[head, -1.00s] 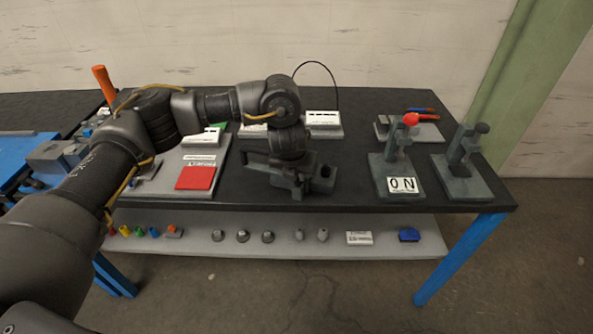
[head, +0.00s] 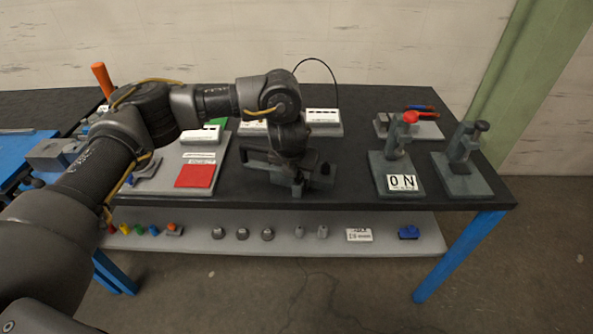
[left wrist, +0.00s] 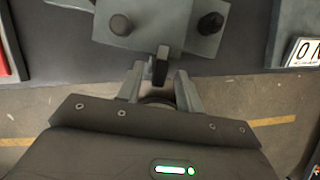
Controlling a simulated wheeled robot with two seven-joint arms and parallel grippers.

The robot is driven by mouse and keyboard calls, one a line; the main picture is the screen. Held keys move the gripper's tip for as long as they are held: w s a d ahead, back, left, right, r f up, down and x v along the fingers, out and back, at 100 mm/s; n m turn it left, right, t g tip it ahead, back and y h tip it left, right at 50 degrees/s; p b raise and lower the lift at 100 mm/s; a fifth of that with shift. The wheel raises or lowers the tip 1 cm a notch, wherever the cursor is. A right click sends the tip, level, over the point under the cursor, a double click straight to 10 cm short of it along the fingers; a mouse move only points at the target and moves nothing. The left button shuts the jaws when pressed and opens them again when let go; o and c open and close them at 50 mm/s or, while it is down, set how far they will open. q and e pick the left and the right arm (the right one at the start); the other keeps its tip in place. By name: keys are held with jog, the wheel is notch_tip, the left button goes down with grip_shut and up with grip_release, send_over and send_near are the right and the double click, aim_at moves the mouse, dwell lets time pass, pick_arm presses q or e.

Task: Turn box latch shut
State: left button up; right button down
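The grey box (head: 256,169) stands near the front edge of the black table, partly hidden behind my left gripper (head: 297,190). In the left wrist view, the box's grey top (left wrist: 150,14) carries two dark round knobs. A narrow dark latch tab (left wrist: 160,66) sticks out from its near edge. My left gripper (left wrist: 160,78) is open, with one fingertip on each side of the tab and small gaps visible. I cannot tell how deep the tab sits between the fingers. My right gripper is not in view.
Right of the box stand two lever stands, one red-knobbed (head: 404,150) with an ON plate, the other (head: 463,160) beside it. Left is a board with a red square (head: 194,176). A lower shelf (head: 270,246) holds small parts. Table between box and levers is clear.

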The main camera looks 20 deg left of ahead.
pick_arm(q)
jog(key=v, duration=1)
jog(key=shift+b, duration=0.3)
jog(key=shift+s, duration=0.1)
